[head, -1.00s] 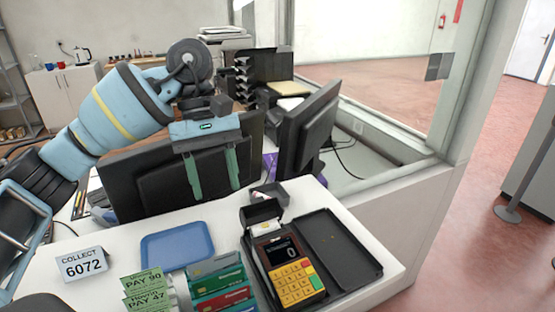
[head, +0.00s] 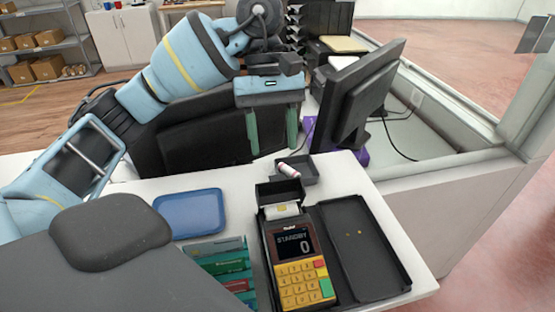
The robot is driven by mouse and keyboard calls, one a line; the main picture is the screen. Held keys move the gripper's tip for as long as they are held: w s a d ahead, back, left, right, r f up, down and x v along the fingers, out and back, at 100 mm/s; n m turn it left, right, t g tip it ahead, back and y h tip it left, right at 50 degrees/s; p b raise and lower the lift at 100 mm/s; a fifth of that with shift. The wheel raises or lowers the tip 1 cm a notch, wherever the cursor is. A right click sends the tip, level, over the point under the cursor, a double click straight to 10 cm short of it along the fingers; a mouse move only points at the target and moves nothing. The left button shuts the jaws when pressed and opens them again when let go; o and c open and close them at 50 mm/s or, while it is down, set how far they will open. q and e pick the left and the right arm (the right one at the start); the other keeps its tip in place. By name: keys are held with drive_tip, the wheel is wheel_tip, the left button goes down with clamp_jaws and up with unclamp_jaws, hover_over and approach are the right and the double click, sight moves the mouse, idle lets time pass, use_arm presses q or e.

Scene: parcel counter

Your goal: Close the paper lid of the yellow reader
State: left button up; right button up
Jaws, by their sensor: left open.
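The yellow reader (head: 302,270) stands on the white counter, with yellow keys and a dark screen reading "STANDBY 0". Its black paper lid (head: 279,191) stands raised at the far end of the reader. A pale paper roll (head: 283,211) shows in the open bay just in front of the lid. My left gripper (head: 272,133) hangs above and beyond the lid, its two green fingers pointing down and apart. It is open and empty, and does not touch the reader. My right gripper is not in view.
A black open tray (head: 402,283) lies right of the reader. A small dark tray (head: 309,172) with a white and red stick stands behind it. A blue tray (head: 190,213) and several cards (head: 222,268) lie left. A monitor (head: 362,98) stands at the back.

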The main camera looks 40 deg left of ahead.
sight(277, 176)
use_arm(q)
drive_tip(key=shift+x, duration=2.3)
drive_tip(key=c, duration=1)
